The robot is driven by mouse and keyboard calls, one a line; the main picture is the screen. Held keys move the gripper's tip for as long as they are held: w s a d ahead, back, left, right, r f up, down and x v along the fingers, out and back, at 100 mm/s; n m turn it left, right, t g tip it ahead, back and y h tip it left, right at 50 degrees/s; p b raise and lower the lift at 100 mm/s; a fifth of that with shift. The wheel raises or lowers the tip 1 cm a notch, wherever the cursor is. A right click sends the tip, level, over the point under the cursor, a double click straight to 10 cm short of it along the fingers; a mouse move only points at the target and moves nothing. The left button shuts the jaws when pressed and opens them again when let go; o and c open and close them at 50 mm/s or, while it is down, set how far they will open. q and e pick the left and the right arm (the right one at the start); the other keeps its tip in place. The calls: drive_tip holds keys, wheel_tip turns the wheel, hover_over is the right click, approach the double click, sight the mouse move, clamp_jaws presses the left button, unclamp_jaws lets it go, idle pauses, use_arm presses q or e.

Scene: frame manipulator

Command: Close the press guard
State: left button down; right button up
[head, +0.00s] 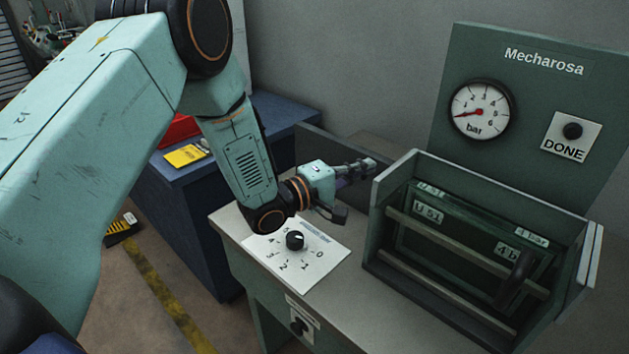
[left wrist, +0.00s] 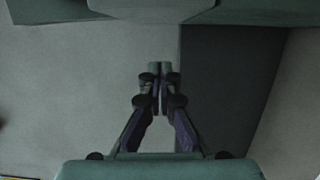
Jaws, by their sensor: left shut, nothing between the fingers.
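The press (head: 392,176) is a green open-topped box at the right of the bench in the head view. Two pale bars cross its front, with a dark upright handle (head: 515,280) at their right part. Behind the bars are dark panels with labels reading U 51 and 4 bar. I cannot tell clearly which part is the guard or how far it is shut. My left gripper (head: 366,167) is shut and empty, just left of the box's rear left corner, apparently not touching it. It also shows shut in the left wrist view (left wrist: 160,72). My right gripper is not in view.
A pressure gauge (head: 481,110) and a DONE button (head: 572,131) are on the green back panel. A black knob (head: 295,240) sits on a numbered white plate (head: 322,262) on the bench, below my left arm. A blue cabinet (head: 200,185) stands to the left.

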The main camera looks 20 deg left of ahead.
use_arm(q)
drive_tip(key=v, duration=1)
drive_tip(key=shift+s+r, duration=0.15)
drive_tip(key=shift+s, duration=0.1)
